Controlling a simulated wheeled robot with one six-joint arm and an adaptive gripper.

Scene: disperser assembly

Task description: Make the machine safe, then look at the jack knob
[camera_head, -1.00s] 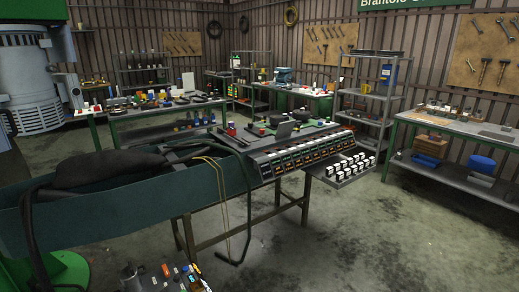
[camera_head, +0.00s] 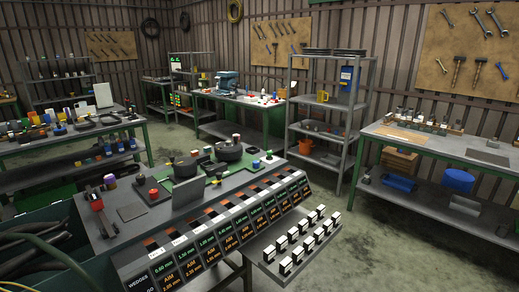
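My gripper is not in view. The large grey machine with green parts is out of the picture now, and I cannot pick out a jack knob. A bench (camera_head: 165,218) close in front holds small parts. On it are a red-topped item (camera_head: 153,193) and a red item (camera_head: 96,202) at its left; I cannot tell what they are. A row of labelled bins (camera_head: 225,235) runs along the front edge.
A tray of black-and-white blocks (camera_head: 298,243) juts out from the bench's right end. A grey shelf rack (camera_head: 330,130) and a right-hand workbench (camera_head: 440,147) stand behind. Another table (camera_head: 70,134) stands at left. Bare floor lies at lower right.

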